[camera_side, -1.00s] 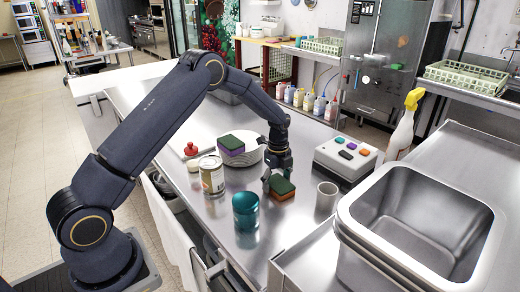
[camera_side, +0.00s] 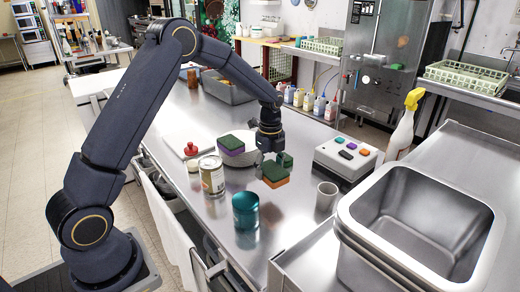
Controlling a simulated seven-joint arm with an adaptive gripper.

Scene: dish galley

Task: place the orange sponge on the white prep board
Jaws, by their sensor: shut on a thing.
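The orange sponge (camera_side: 275,181), with a dark green top layer, is held in my gripper (camera_side: 273,163) above the steel counter. My gripper is shut on it from above, and the sponge looks slightly raised off the surface. The white prep board (camera_side: 174,142) lies flat farther left on the counter, partly hidden by my arm and by a red-knobbed item (camera_side: 191,149) on or at its near edge. The gripper is to the right of the board, with a stack of white plates between them.
A purple sponge (camera_side: 231,147) with a green top sits on the white plates (camera_side: 243,159). A tin can (camera_side: 211,176), a teal cup (camera_side: 245,211) and a grey cup (camera_side: 326,196) stand nearby. A button box (camera_side: 347,158) and a steel basin (camera_side: 420,225) are to the right.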

